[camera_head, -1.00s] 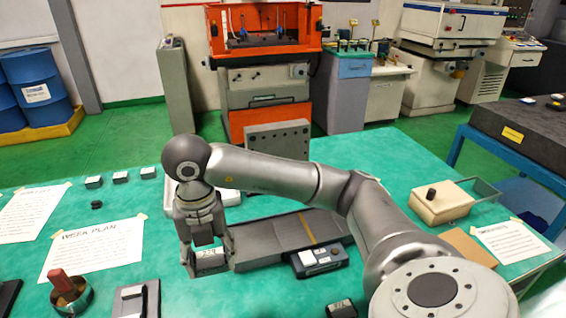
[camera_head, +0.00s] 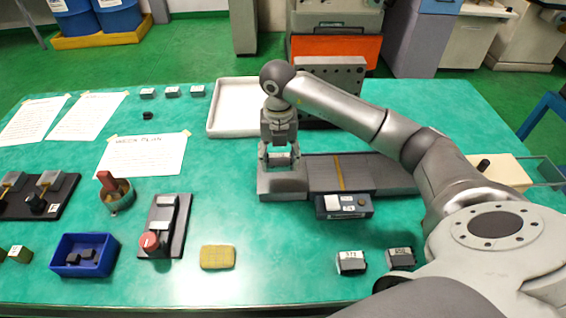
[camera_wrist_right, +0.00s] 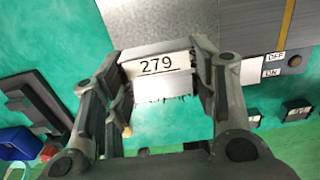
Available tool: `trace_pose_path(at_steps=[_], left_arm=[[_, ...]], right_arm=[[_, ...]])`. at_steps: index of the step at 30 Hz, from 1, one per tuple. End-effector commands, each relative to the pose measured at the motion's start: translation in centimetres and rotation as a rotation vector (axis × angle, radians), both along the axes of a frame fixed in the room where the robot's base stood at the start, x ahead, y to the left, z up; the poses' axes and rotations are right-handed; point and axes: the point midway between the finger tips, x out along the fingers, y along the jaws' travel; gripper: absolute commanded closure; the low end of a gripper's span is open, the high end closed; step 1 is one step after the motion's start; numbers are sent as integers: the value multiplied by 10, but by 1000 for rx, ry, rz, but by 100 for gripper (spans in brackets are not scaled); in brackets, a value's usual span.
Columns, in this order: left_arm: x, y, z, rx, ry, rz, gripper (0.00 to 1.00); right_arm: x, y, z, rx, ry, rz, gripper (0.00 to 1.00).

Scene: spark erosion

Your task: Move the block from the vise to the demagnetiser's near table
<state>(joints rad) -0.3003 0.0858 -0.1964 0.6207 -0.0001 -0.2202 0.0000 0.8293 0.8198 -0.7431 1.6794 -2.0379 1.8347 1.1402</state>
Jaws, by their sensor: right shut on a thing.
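My right gripper (camera_head: 280,158) is shut on a small grey block (camera_head: 280,160). In the wrist view the block (camera_wrist_right: 157,64) carries a white label reading 279, and the fingers press its two sides. The block is at the left end of the long grey demagnetiser (camera_head: 323,172), over or on its pale end table (camera_head: 282,187). I cannot tell whether its underside touches the table. A brown stripe crosses the demagnetiser, and a switch box (camera_head: 343,206) stands at its front. I cannot tell for sure which fixture is the vise. My left gripper is out of view.
A white tray (camera_head: 222,133) lies behind the gripper. Two labelled blocks (camera_head: 351,263) (camera_head: 400,258) sit at front right. A yellow pad (camera_head: 217,257), a dark fixture with a red knob (camera_head: 180,228) and a blue bin (camera_head: 58,266) are at front left. Green tabletop is clear between them.

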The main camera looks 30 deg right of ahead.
Motion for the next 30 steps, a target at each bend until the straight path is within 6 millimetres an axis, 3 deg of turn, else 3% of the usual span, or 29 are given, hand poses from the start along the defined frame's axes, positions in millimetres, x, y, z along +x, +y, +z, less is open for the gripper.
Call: trace_pose_path(at_steps=[11, 18, 29, 30], left_arm=[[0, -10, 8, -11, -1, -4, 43], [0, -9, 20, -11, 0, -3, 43], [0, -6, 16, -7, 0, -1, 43], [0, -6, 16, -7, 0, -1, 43]], right_arm=[[16, -22, -30, 1, -2, -3, 89], [16, -20, -57, 1, -4, -1, 89], [16, -20, -62, 1, -5, 0, 89], [15, -20, -63, 0, -4, 0, 44]])
